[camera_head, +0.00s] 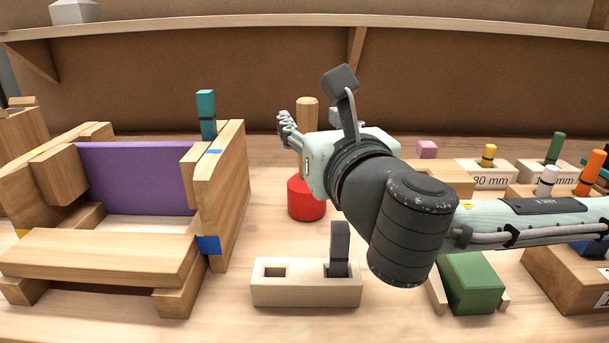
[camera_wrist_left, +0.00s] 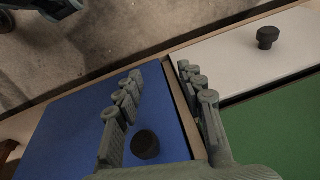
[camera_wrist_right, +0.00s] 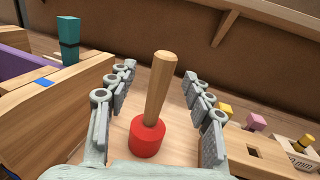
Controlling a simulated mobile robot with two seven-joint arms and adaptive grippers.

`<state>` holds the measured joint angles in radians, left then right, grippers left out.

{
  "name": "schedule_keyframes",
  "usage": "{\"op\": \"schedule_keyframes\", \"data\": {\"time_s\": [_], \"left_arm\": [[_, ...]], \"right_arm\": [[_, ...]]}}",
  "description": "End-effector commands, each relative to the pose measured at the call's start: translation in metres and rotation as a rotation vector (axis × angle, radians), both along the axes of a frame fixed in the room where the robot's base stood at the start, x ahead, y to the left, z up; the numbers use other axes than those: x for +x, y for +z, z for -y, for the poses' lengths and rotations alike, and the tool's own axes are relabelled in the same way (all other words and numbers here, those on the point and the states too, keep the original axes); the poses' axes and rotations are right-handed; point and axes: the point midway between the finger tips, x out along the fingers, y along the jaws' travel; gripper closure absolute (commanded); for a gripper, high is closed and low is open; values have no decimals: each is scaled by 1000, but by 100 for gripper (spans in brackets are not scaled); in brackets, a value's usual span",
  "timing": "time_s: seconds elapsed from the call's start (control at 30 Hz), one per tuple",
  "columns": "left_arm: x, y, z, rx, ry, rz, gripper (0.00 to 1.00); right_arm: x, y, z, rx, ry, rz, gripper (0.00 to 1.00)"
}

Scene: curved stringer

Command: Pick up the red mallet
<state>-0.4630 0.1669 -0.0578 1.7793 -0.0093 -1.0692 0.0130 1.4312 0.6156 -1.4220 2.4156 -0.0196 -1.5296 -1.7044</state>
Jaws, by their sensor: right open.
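The red mallet (camera_head: 306,199) stands upright on the bench with its red head down and its wooden handle pointing up. My right gripper (camera_head: 285,125) is at the mallet's handle in the head view and hides part of it. In the right wrist view the mallet (camera_wrist_right: 148,135) stands between the two spread fingers of the right gripper (camera_wrist_right: 158,85), with space on both sides. My left gripper (camera_wrist_left: 158,75) shows only in its own wrist view, with its fingers apart and nothing between them, above blue and white panels.
A wooden assembly with a purple panel (camera_head: 135,178) and a teal peg (camera_head: 206,115) stands left of the mallet. A pale block with slots (camera_head: 305,293) lies in front. Labelled peg blocks (camera_head: 489,174) and a green block (camera_head: 472,283) are at the right. A shelf (camera_head: 300,20) runs above.

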Motion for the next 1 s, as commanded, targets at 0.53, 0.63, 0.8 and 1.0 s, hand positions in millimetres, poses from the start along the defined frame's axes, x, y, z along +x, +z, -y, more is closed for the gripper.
{"op": "schedule_keyframes", "data": {"time_s": [0.53, 0.63, 0.8, 1.0], "left_arm": [[1, 4, 0, 3, 0, 2, 61], [1, 3, 0, 3, 0, 1, 61], [5, 11, 1, 4, -1, 8, 61], [6, 12, 1, 4, -1, 10, 61]], "right_arm": [[67, 6, -12, 2, -2, 1, 49], [80, 4, -16, 2, -1, -1, 49], [89, 5, -18, 3, 1, 0, 49], [89, 5, -18, 3, 1, 0, 51]]}}
